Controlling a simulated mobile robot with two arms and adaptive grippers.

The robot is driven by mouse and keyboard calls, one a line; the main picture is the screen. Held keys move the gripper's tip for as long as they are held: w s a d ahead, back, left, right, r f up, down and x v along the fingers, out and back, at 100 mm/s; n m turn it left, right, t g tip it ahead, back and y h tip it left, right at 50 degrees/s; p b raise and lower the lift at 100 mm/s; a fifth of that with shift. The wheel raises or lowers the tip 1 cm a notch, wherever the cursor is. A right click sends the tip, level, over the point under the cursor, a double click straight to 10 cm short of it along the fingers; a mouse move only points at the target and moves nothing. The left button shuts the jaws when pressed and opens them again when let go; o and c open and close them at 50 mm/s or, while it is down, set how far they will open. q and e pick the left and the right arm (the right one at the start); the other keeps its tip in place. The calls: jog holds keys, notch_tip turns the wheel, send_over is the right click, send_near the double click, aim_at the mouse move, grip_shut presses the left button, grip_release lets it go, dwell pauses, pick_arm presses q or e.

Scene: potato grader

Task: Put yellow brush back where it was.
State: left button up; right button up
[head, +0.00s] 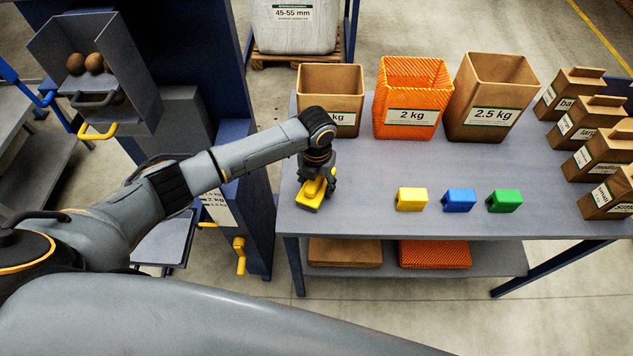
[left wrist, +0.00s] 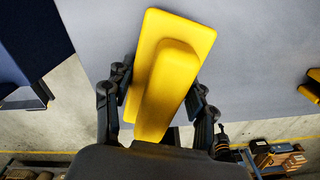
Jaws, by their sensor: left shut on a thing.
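The yellow brush (head: 309,195) is at the left end of the grey table (head: 380,172), with its underside dark in the head view. My left gripper (head: 317,176) points down and is shut on it. The brush also shows in the left wrist view (left wrist: 168,85), a long yellow body with a raised grip between the two dark fingers. It lies over the table's surface near the edge. I cannot tell whether it touches the table. My right gripper is in neither view.
Small yellow (head: 412,199), blue (head: 459,200) and green (head: 504,201) blocks stand in a row to the right. Behind are a paper bag (head: 331,85), an orange 2 kg crate (head: 411,90) and a 2.5 kg bag (head: 492,88). Labelled boxes (head: 590,120) line the right end.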

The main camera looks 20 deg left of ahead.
pick_arm(q)
jog(key=shift+f, duration=0.2)
jog(key=o, duration=1)
jog(key=shift+r, duration=0.6)
notch_tip(320, 180, up, 11)
jog(key=shift+r+b, duration=0.15)
jog(key=shift+b, duration=1)
